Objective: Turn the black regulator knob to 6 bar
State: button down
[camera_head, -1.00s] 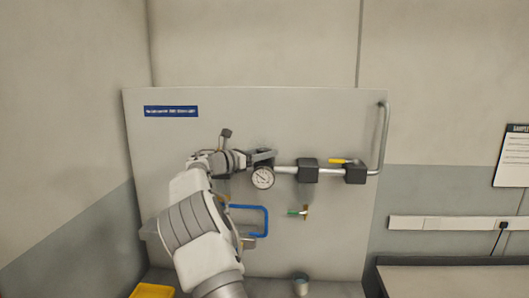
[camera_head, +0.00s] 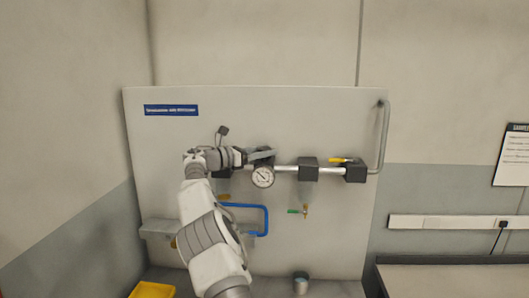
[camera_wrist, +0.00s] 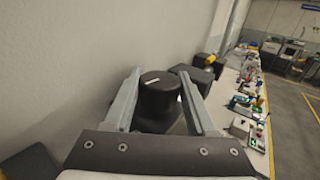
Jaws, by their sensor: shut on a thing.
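The black regulator knob (camera_wrist: 159,103) stands between the two grey fingers of my gripper (camera_wrist: 160,74) in the wrist view. It has a white mark on its top. My gripper is shut on it, one finger on each side. In the head view my gripper (camera_head: 262,155) reaches the knob from the left and covers most of it. The round white pressure gauge (camera_head: 263,177) is just below it. Its dark needle shows as a slanted line, but the scale is too small to read.
A pipe runs right from the regulator through black blocks (camera_head: 308,169), with a yellow lever (camera_head: 341,160) above. A blue hose (camera_head: 267,221), a small green-handled valve (camera_head: 294,211) and a metal cup (camera_head: 300,283) are lower on the panel. A yellow bin (camera_head: 153,290) is at lower left.

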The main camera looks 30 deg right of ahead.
jog(key=shift+c, duration=1.1)
grip_release()
jog(key=a+b, duration=0.1)
jog(key=a, duration=1.6)
jog(key=shift+w+a, duration=0.2)
jog(key=shift+w, duration=0.1)
